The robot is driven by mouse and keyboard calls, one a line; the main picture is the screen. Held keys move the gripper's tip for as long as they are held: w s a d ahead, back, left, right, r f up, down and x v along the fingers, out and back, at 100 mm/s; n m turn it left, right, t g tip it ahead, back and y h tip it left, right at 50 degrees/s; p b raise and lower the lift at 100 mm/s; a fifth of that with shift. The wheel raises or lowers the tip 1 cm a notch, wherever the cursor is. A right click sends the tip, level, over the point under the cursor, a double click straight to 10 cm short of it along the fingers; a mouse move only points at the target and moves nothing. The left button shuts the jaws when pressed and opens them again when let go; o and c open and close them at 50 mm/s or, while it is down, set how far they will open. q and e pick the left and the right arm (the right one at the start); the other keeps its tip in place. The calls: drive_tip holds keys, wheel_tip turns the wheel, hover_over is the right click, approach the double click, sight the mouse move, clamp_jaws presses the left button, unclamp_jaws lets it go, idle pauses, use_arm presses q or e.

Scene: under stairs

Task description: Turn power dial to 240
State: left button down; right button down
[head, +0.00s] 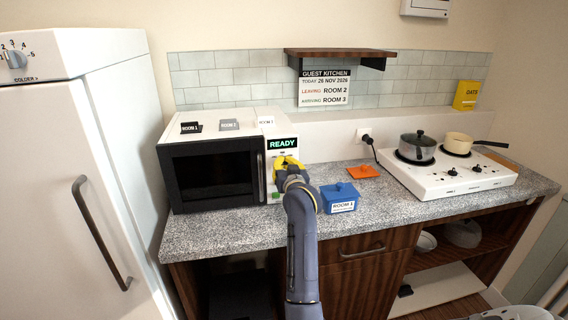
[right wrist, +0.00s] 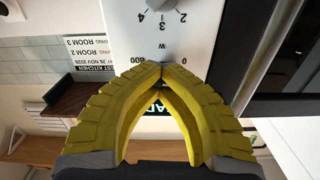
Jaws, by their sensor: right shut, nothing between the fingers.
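The microwave (head: 215,165) stands on the counter with its door closed and a lit green READY display (head: 282,144) on its right-hand panel. My right gripper (head: 284,163), with yellow fingers, is in front of that panel just below the display. In the right wrist view its fingertips (right wrist: 162,68) meet, shut and empty, beside the upside-down marks 0, W and 800 on the white panel (right wrist: 190,38). The power dial itself is hidden behind the fingers, so its setting cannot be read. A second scale with 2, 3 and 4 shows at the top. My left gripper is not in view.
A blue box (head: 340,200) labelled ROOM 1 and an orange item (head: 364,171) lie right of the microwave. A hob (head: 450,180) with two pans stands further right. A wooden shelf (head: 340,52) hangs above, and a white fridge (head: 60,190) stands at left.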

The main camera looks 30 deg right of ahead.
drive_tip(key=shift+r, duration=0.45)
drive_tip(key=m, duration=0.5)
drive_tip(key=shift+d, duration=0.1)
drive_tip(key=c, duration=1.4)
unclamp_jaws()
drive_tip(key=shift+c, duration=0.2)
drive_tip(key=o, duration=0.3)
drive_tip(key=shift+f, duration=0.25)
drive_tip(key=shift+s, duration=0.1)
drive_tip(key=shift+s, duration=0.25)
drive_tip(key=shift+v, duration=3.45)
